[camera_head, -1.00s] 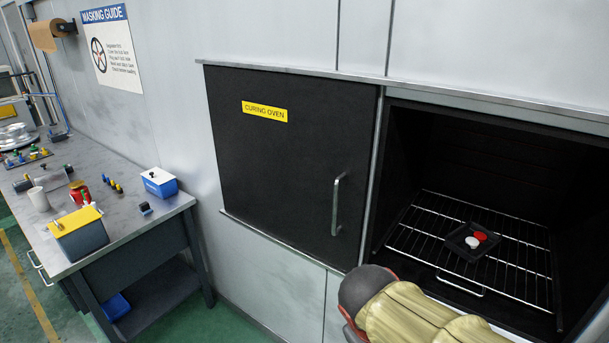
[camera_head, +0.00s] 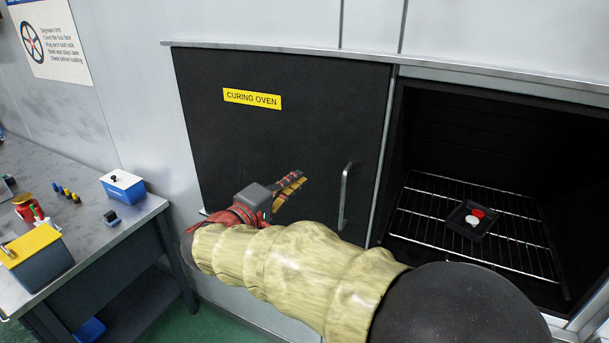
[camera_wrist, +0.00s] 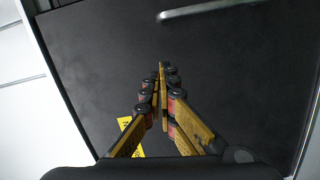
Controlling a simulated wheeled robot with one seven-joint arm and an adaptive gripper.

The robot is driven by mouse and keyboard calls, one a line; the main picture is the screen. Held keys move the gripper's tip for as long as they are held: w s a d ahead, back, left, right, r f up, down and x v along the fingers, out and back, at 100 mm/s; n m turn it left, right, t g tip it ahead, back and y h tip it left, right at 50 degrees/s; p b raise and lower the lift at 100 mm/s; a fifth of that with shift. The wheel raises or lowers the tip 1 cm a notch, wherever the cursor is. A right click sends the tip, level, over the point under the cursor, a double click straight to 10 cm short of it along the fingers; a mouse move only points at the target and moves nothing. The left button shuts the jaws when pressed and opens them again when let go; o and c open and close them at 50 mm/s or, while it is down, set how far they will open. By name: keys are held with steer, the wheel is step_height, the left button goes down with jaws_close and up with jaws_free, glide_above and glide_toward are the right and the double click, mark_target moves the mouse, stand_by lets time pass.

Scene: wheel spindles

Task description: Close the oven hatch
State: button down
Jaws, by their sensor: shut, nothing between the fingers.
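The black oven hatch (camera_head: 290,130), marked with a yellow CURING OVEN label (camera_head: 252,98), is a sliding-looking panel left of the oven opening (camera_head: 500,150), which stands uncovered. Its upright metal handle (camera_head: 345,195) is near the hatch's right edge. My gripper (camera_head: 303,178) is shut and empty, in front of the hatch and left of the handle, fingers pointing toward the handle. In the wrist view my gripper (camera_wrist: 160,72) is closed before the dark hatch face (camera_wrist: 100,60), and the handle end (camera_wrist: 205,10) shows at the top. Contact with the hatch cannot be told.
Inside the oven, a wire rack (camera_head: 480,225) bears a black tray (camera_head: 453,217) with a red and a white piece. Metal rails (camera_head: 270,50) run along the hatch. A grey workbench (camera_head: 85,235) with boxes and small items stands at left.

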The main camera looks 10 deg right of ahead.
steer(key=w+d+f+b, duration=0.1)
steer(key=w+d, duration=0.3)
steer(key=d, duration=0.5)
steer(key=shift+d+b, duration=0.35)
steer(key=shift+d, duration=0.05)
steer(key=shift+f, duration=0.1)
